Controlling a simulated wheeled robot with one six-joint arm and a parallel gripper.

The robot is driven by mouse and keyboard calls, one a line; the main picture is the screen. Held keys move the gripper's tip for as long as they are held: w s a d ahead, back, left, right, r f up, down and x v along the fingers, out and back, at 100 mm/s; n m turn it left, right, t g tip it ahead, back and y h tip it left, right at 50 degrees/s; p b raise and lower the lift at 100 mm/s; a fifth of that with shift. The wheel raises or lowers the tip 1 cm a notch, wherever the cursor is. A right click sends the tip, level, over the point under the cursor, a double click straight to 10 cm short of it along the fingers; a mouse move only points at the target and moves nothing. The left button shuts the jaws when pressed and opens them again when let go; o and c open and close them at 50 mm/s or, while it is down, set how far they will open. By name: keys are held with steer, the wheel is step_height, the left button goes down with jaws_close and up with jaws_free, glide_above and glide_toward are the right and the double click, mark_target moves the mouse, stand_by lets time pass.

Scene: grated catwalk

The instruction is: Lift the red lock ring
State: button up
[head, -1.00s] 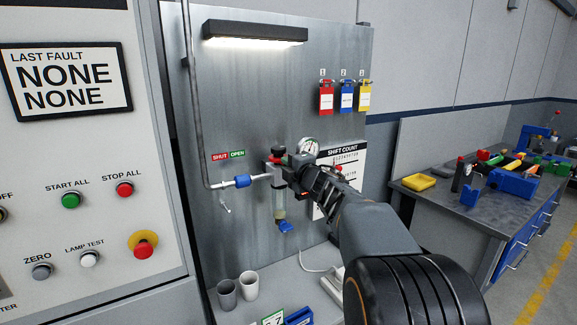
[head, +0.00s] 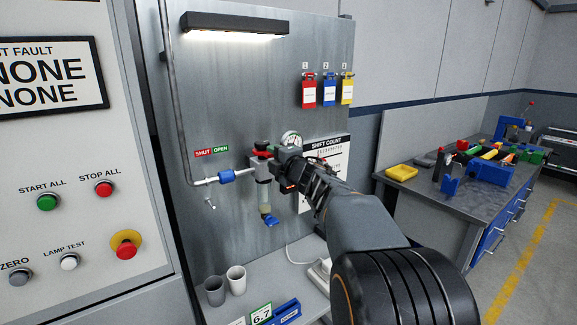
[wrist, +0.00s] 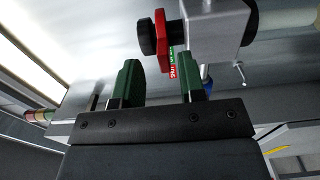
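The red lock ring (wrist: 162,38) sits between a black knob (wrist: 146,37) and the grey body (wrist: 215,35) of a wall-mounted regulator. In the head view, the ring (head: 262,153) is a thin red band under the knob, partly hidden by my arm. My gripper (wrist: 158,70) is open, with two green fingers apart and nothing seen between them. The ring lies just beyond the fingertips, mostly above the gap in the wrist view; I cannot tell whether a finger touches it. In the head view, my gripper (head: 277,158) is beside the regulator, its fingers hard to make out.
A round gauge (head: 291,140) is close behind my gripper. A blue-collared pipe (head: 227,176) joins the regulator's left side. Two cups (head: 236,280) stand on the shelf below. A control cabinet (head: 75,225) is at left, a cluttered workbench (head: 440,195) at right.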

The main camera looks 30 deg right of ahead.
steer(key=s+d+b, duration=0.1)
steer(key=s, duration=1.1)
steer(key=shift+s+d, duration=0.2)
